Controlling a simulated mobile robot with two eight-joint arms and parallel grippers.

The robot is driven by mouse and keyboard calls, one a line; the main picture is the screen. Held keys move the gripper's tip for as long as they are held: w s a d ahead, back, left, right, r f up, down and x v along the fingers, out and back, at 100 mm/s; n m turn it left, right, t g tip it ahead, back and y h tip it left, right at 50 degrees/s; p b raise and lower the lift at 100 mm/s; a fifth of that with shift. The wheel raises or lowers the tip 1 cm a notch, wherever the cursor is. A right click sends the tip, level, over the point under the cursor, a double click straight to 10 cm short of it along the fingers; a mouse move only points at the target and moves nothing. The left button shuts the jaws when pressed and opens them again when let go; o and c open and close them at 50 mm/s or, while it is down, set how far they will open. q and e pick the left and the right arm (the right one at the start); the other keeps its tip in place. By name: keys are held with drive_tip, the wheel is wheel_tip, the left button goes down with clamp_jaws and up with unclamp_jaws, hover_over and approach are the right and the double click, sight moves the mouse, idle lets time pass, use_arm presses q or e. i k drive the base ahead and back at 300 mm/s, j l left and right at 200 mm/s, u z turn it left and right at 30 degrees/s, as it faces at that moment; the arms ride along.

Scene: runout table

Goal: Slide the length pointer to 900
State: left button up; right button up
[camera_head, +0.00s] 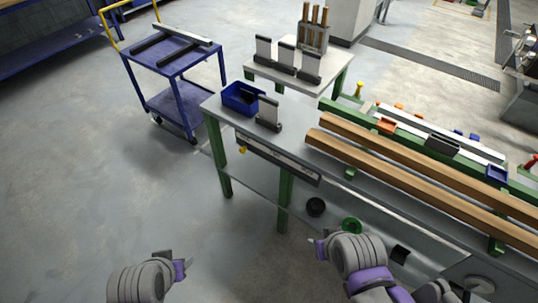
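A dark scale rail (279,161) with a pale strip runs along the front edge of the grey runout table (222,113). A small yellow piece (243,149), which looks like the length pointer, sits near the rail's left end. The scale's numbers are too small to read. My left gripper (180,264) is low in the picture, over the floor, well below and left of the rail. My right gripper (316,244) is below the rail's right end, apart from it. Neither gripper touches the pointer. Their finger gaps are too small to judge, and I see nothing held.
A blue bin (240,98) and a grey upright stop (268,112) stand on the table's left end. Long wooden beams (403,178) lie to the right. A blue cart (172,70) stands at back left. The floor before the table's left end is clear.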

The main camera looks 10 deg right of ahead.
sight(242, 150)
drive_tip(key=j+u, duration=0.25)
drive_tip(key=u, duration=0.15)
drive_tip(key=i+j+u, duration=0.15)
drive_tip(key=u, duration=0.25)
drive_tip(key=j, duration=0.1)
